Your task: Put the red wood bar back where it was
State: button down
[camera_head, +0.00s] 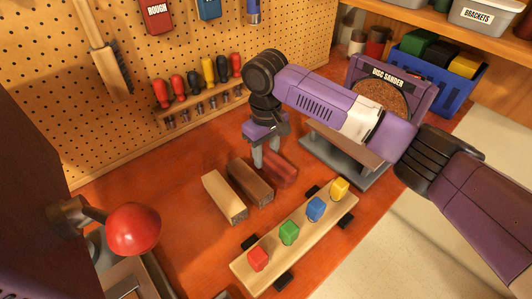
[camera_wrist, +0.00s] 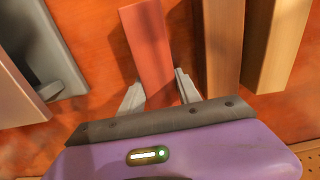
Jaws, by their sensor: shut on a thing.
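The red wood bar (camera_head: 282,171) is on or just above the orange-red bench top, to the right of a dark brown bar (camera_head: 250,183) and a pale bar (camera_head: 224,197). My gripper (camera_head: 264,160) points down at the bar's far end and is shut on it. In the wrist view the red bar (camera_wrist: 150,50) runs between my two fingers (camera_wrist: 158,90), slightly angled against the brown bar (camera_wrist: 222,45) and the pale bar (camera_wrist: 275,45), with a gap between. I cannot tell whether its underside touches the bench.
A disc sander (camera_head: 385,95) stands close on the right. A wooden strip with coloured blocks (camera_head: 296,240) lies in front. A screwdriver rack (camera_head: 200,105) is on the pegboard behind. A red round knob (camera_head: 133,229) is at left. The bench left of the pale bar is clear.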

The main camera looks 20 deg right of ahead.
aim_at(266, 153)
jog(key=c, duration=0.8)
grip_release()
jog(key=shift+f, duration=0.1)
jog(key=shift+c, duration=0.2)
notch_tip(266, 153, up, 12)
jog(key=b, duration=0.1)
